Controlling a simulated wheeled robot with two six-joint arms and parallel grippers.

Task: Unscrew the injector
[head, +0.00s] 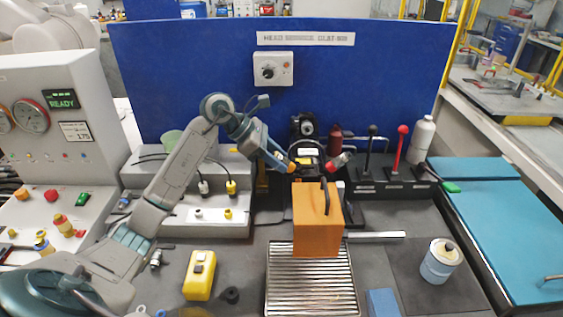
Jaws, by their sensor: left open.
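The left arm reaches in from the left, and my left gripper (289,166) is at the middle of the picture, just above and left of the orange box. Its orange-tipped end is in front of a black device (307,150) at the blue panel. The gripper is open and I see nothing held in it. A small tilted cylinder (339,160) with a red end and a pale end sits just right of the black device; I cannot tell whether it is the injector. My right gripper is not in view.
An orange box (318,232) with a dark handle stands at the back of a slatted metal tray (311,285). Levers with black and red knobs (403,130) stand to the right. A yellow block (199,275) and a white-blue can (440,262) stand on the bench.

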